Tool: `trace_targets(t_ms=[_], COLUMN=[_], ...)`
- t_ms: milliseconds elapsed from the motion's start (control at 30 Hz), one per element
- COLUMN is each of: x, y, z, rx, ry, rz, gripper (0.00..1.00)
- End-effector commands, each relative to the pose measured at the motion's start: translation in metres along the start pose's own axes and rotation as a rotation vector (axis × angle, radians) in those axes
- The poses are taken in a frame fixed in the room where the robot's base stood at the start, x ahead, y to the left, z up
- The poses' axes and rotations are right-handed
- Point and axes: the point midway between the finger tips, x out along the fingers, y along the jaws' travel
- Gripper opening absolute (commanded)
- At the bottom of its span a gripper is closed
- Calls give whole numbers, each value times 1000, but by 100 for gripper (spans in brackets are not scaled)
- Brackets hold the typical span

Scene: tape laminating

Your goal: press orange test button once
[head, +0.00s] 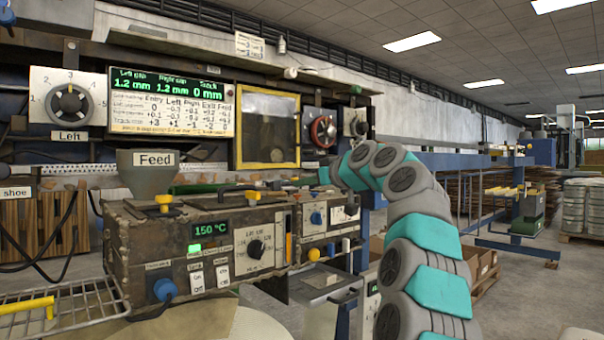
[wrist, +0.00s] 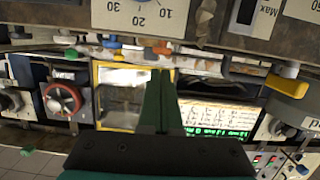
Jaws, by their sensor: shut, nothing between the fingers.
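My gripper (wrist: 159,74) shows in the wrist view as two dark green fingers lying together, shut and empty. They overlap the yellow-framed window behind them in that upside-down view. In the head view my arm curves up from the lower right to the machine, and I cannot clearly make out its fingertips. A round yellow-orange knob or button (head: 313,254) sits on the front of the right-hand control box (head: 328,222). Its label is too small to read, so I cannot tell whether it is the test button. I cannot pick out a readable test label in the wrist view.
The left control box (head: 190,250) carries a 150 °C display (head: 210,229), a dial (head: 256,249) and a blue knob (head: 164,290). A grey Feed hopper (head: 152,180) stands above it. A wire rack (head: 70,305) juts out at lower left. The aisle at right has open floor.

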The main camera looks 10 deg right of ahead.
Motion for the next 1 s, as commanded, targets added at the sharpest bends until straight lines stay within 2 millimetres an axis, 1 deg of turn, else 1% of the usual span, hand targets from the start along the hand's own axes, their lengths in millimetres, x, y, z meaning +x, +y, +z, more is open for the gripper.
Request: trace_targets(t_ms=[33,100,533,800,1000], x=[4,6,7,11,12], y=[2,5,6,6,6], z=[6,9,12,33,34], rx=[1,1,0,0,1], ry=[-2,-1,-1,-1,-7], rz=[0,0,-1,-1,-2], gripper=[0,0,0,0,0])
